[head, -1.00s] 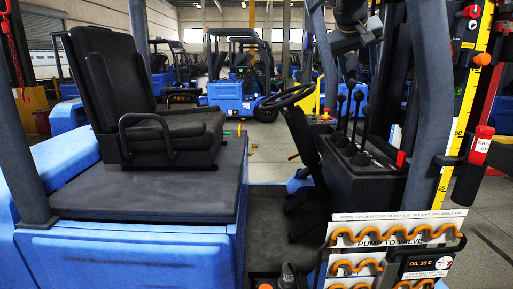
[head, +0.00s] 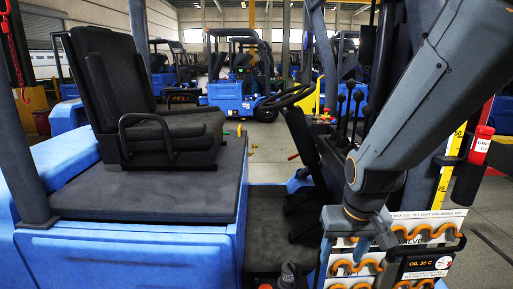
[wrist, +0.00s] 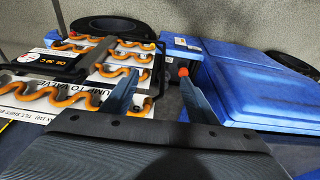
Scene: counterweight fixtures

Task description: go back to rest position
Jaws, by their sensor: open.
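My gripper (head: 372,243) is at the end of my grey arm, low in front of a white panel with orange wavy hoses (head: 425,233) on the blue forklift. In the wrist view, my gripper (wrist: 160,76) has its two fingers spread apart with nothing between them. The left finger overlaps the hose panel (wrist: 100,72) in the picture. The right finger lies before the blue bodywork (wrist: 250,85), near a small red knob (wrist: 183,72). Whether a finger touches the panel is unclear.
A dark display reading OIL 30 C (head: 427,264) sits at the panel's lower right. The black seat (head: 150,100), steering wheel (head: 288,96) and levers (head: 350,98) stand behind. A yellow scale (head: 443,185) rises at right. Other forklifts (head: 240,90) are farther back.

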